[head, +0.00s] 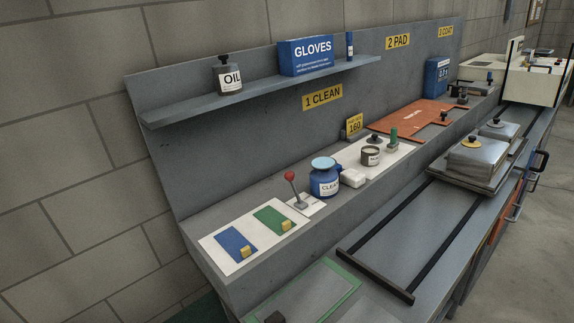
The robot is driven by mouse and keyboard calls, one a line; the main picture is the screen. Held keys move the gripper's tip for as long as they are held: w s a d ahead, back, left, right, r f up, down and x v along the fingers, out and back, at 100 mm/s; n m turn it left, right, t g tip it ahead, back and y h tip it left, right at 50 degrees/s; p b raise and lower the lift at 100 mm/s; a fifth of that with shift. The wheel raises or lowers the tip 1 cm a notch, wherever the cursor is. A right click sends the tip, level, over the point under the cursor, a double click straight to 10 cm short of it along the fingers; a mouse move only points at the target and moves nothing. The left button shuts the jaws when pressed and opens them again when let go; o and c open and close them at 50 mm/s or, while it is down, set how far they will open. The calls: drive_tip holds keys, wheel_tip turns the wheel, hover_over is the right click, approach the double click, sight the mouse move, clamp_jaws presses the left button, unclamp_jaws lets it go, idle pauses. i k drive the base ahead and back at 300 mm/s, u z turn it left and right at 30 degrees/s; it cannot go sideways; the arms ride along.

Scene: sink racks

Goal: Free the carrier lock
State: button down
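A grey metal carrier-like block (477,154) with a yellow-collared black knob sits on a flat plate on the lower bench at right. A second, similar block (498,129) with a black knob stands just behind it. A lever (291,188) with a red ball knob stands tilted on a small white plate at the front of the raised ledge. No part is marked as the carrier lock, and I cannot tell which one it is. My gripper is not in view.
Dark rails (445,246) run along the lower bench with clear space between them. The ledge holds a white board (217,236) with blue and green pads, a blue jar (325,182), a tin (371,156) and an orange mat (409,117). A shelf (190,110) holds OIL and GLOVES.

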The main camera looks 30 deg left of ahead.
sight(289, 175)
drive_tip(key=i, duration=1.1)
